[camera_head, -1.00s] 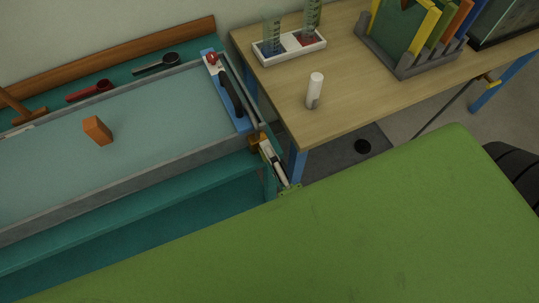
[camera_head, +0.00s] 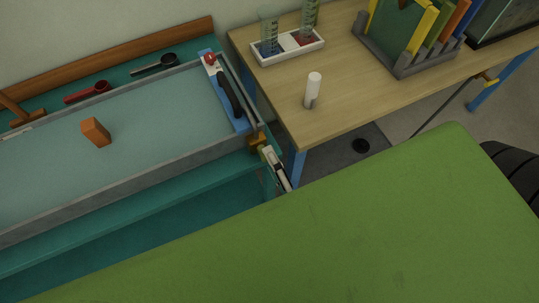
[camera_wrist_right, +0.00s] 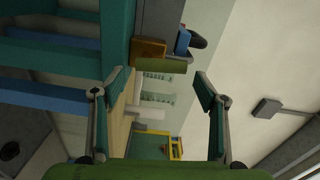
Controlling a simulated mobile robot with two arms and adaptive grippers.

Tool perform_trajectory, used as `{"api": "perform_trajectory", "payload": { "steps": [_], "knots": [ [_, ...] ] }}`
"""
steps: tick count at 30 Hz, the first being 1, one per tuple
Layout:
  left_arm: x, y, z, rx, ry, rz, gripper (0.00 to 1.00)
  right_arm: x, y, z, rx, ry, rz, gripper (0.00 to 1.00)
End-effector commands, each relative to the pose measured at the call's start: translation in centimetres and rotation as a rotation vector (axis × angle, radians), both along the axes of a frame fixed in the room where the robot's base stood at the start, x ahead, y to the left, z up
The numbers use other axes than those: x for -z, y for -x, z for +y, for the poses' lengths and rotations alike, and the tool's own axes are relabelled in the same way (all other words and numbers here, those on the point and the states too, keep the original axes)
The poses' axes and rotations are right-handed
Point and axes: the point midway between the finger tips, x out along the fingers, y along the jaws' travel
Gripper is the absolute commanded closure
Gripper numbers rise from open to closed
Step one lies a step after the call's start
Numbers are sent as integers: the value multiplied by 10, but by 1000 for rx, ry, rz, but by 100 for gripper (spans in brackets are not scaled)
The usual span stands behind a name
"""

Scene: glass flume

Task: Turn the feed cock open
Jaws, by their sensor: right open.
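The feed cock (camera_head: 257,142) is a brass-coloured block at the right end of the flume (camera_head: 150,158). In the right wrist view its brass body (camera_wrist_right: 148,50) shows beyond the fingers, with an olive-green bar (camera_wrist_right: 162,65), apparently its handle, across it. My right gripper (camera_head: 269,154) is just below and right of the cock in the head view, partly hidden by the green surface in front. In the wrist view the right gripper (camera_wrist_right: 162,76) is open, with the bar in line with the gap. I cannot tell whether it touches. My left gripper is out of view.
An orange block (camera_head: 96,132) is in the flume. A blue strip with a black handle (camera_head: 230,95) crosses its right end. The wooden table (camera_head: 365,95) close by holds a white bottle (camera_head: 312,90), a tube rack (camera_head: 288,47) and a plate rack (camera_head: 412,65).

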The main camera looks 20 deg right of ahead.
Motion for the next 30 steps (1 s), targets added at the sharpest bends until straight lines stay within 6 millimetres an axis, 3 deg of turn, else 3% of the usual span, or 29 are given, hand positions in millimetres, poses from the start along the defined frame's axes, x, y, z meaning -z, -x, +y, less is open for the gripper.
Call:
{"api": "perform_trajectory", "payload": {
  "steps": [6, 12, 30],
  "knots": [
    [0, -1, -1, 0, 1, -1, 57, 0, 36, -1, -1, -1, 1, 33],
    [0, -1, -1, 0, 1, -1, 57, -1, 54, -2, 1, -1, -2, 33],
    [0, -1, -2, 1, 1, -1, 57, -2, 57, -2, 2, -1, -4, 33]
  ]
}}
